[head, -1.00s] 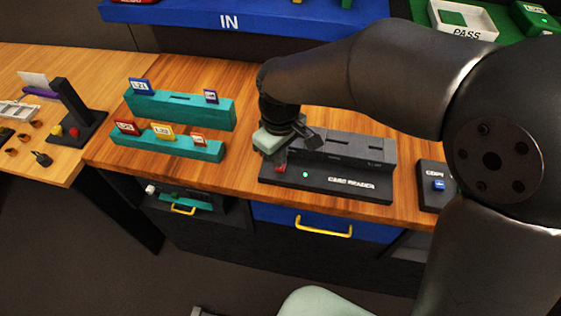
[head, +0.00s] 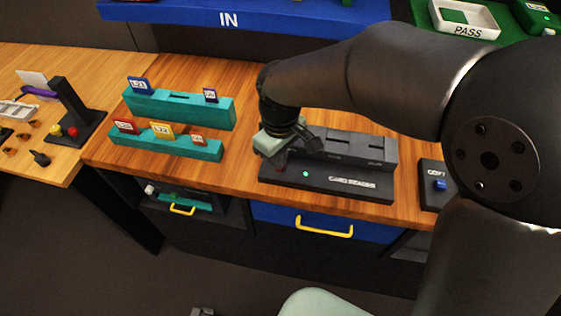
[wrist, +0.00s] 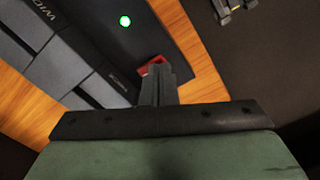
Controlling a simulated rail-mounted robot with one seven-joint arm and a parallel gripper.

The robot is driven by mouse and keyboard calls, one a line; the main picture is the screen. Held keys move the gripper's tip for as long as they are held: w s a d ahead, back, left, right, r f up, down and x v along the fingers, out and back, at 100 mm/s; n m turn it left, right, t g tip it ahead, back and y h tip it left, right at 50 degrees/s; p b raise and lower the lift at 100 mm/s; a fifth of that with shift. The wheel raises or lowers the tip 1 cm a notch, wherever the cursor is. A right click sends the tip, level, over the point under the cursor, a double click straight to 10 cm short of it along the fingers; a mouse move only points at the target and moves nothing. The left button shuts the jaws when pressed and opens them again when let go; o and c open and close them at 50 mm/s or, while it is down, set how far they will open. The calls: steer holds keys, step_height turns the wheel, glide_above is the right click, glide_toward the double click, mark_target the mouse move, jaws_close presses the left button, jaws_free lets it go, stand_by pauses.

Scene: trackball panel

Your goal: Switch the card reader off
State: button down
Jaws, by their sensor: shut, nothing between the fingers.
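The card reader (head: 345,185) is a dark grey box on a black base with its name on the front. Its small round light glows green in the head view (head: 305,174) and in the wrist view (wrist: 125,21). A red switch (wrist: 153,66) sits on the base near the light, partly hidden behind my fingers. My gripper (wrist: 161,72) is shut and empty, its fingertips right at the red switch. Whether they touch it I cannot tell. In the head view the gripper (head: 281,163) is over the left end of the base, and the switch is mostly covered.
Teal card racks (head: 180,108) stand to the left on the wooden counter. A dark box with a blue button (head: 440,185) is to the right. A blue drawer with a yellow handle (head: 324,229) is below the counter edge.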

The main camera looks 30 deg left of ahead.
steer(key=shift+f, duration=0.45)
steer(key=shift+r+p, duration=2.3)
steer(key=shift+r, duration=1.3)
steer(key=shift+f, duration=0.1)
